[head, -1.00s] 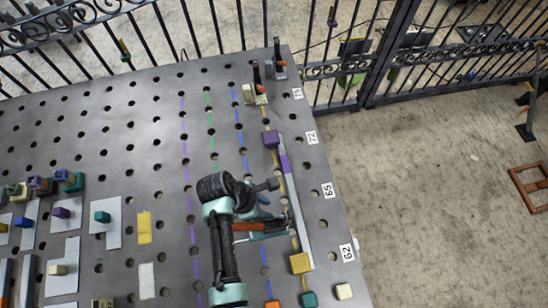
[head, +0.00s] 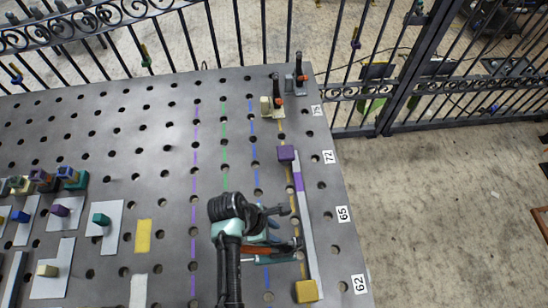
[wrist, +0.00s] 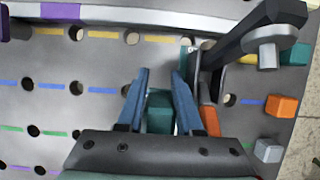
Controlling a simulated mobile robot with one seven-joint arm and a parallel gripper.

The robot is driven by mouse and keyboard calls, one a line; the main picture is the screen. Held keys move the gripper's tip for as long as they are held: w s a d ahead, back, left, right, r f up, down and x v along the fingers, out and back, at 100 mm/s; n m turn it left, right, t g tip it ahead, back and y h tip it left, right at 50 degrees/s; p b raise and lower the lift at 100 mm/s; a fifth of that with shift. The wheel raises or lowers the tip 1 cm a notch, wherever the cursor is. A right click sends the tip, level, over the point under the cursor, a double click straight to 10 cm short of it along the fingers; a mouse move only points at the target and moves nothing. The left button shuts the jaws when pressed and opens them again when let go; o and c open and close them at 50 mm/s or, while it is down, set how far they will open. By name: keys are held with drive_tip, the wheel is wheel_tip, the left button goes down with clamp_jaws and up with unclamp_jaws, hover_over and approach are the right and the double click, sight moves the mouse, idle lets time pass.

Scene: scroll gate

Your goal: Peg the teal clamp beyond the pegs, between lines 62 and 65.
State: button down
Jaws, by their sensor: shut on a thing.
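My gripper (head: 268,236) is shut on the teal clamp; in the wrist view its blue fingers (wrist: 160,84) close on a teal block (wrist: 160,112). The clamp has a black handle (wrist: 258,38) and an orange tip (wrist: 208,122). In the head view the teal clamp (head: 276,259) is over the board, beside the yellow dashed line, level between labels 65 (head: 343,214) and 62 (head: 358,284). A grey bar (head: 308,230) runs to its right, with a purple block (head: 287,153) and a yellow block (head: 306,291) at its ends. Whether the clamp touches the board is hidden.
Two upright clamps (head: 272,105) stand at the far end by label 75. Cards with small blocks (head: 102,222) lie left. An iron fence (head: 190,40) stands behind.

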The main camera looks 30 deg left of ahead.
drive_tip(key=shift+w+f+b, duration=0.1)
drive_tip(key=shift+f+b, duration=0.2)
drive_tip(key=shift+f, duration=0.15)
idle(0.4)
drive_tip(key=shift+f+b, duration=1.05)
drive_tip(key=shift+f, duration=1.15)
idle(0.9)
drive_tip(key=c, duration=0.6)
unclamp_jaws()
drive_tip(key=shift+o, duration=0.6)
drive_tip(key=shift+d+f, duration=0.1)
drive_tip(key=shift+f, duration=0.05)
drive_tip(key=v, duration=1.3)
